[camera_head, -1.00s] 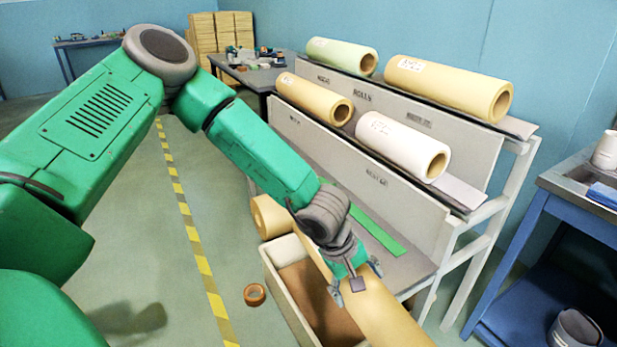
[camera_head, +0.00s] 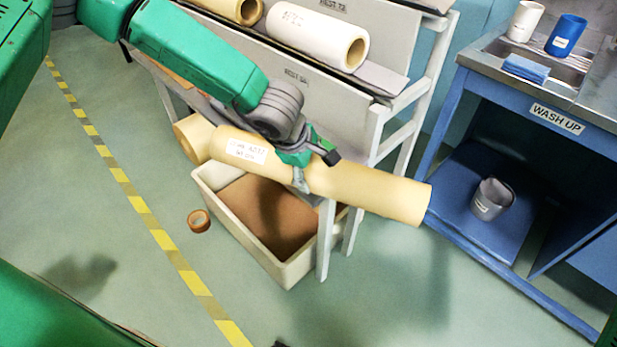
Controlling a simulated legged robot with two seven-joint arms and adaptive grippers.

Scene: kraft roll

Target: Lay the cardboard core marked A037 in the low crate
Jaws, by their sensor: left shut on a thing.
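The cardboard core (camera_head: 375,191) is a long tan tube with a white label that seems to read A037. My left gripper (camera_head: 301,174) is shut on it near its middle. The core is held above the low crate (camera_head: 248,258), lying across it and tilted slightly down to the right. Its right end reaches well past the crate. The crate is cream with a brown floor, stands on the ground, and shows no object in its visible part. The core hides the crate's far side. My right gripper is not in view.
Another tan roll (camera_head: 187,140) shows behind the core's left end. A rack post (camera_head: 326,240) stands at the crate's right side. A brown tape roll (camera_head: 199,220) lies left of the crate. The blue wash-up bench (camera_head: 440,150) is at right.

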